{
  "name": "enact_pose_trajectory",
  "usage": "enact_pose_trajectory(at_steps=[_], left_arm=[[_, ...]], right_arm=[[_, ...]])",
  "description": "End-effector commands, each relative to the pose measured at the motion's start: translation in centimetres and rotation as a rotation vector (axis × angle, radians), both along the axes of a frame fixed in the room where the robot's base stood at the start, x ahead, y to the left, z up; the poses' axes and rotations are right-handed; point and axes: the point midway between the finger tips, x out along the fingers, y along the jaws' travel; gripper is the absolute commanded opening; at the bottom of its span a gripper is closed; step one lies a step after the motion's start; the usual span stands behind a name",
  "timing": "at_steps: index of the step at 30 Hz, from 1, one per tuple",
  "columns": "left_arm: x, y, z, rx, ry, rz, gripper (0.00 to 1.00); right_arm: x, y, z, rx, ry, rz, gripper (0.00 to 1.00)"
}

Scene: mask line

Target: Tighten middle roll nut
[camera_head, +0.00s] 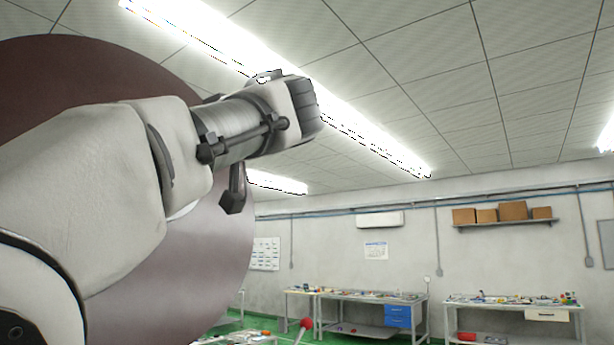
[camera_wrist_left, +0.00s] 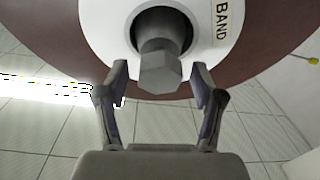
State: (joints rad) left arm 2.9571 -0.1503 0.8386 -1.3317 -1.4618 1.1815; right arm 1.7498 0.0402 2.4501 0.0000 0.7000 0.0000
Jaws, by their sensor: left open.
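The hex nut (camera_wrist_left: 160,72) is grey and sits on a dark shaft end in the white hub (camera_wrist_left: 110,30) of a large brown roll. The hub bears the word BAND. In the left wrist view my left gripper (camera_wrist_left: 160,66) is open, its fingertips to either side of the nut with gaps showing. I cannot tell whether the nut is fully between the fingers in depth. In the head view my left arm reaches up across the roll (camera_head: 75,75); the gripper's fingertips and the nut cannot be made out there. My right gripper is not in view.
The roll fills the left of the head view, close behind my arm. A red-knobbed lever (camera_head: 306,323) stands low in the middle. Workbenches (camera_head: 370,297) with small items and a shelf of boxes (camera_head: 512,210) are far off by the wall. The space right of my arm looks free.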

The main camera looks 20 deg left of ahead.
Motion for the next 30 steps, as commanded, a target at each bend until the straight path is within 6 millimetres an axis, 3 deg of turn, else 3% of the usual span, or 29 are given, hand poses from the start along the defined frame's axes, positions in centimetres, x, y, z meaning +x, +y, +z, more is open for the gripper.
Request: enact_pose_trajectory(at_steps=[9, 10, 14, 15, 30], left_arm=[[0.23, 0.86, 0.0, 0.002, 0.0, 0.0, 0.68], [0.23, 0.86, 0.0, 0.002, 0.0, 0.0, 0.61], [0.24, 0.87, -0.01, 0.001, 0.0, 0.0, 0.15], [0.24, 0.87, -0.02, 0.001, 0.0, -0.001, 0.08], [0.29, 0.98, -0.2, 0.019, 0.068, -0.018, 0.08]], right_arm=[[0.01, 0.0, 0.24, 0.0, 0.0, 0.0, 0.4], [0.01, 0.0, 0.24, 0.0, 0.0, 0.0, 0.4], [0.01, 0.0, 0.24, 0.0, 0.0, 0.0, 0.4], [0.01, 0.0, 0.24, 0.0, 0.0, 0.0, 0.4], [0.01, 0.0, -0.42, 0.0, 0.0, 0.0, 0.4]])
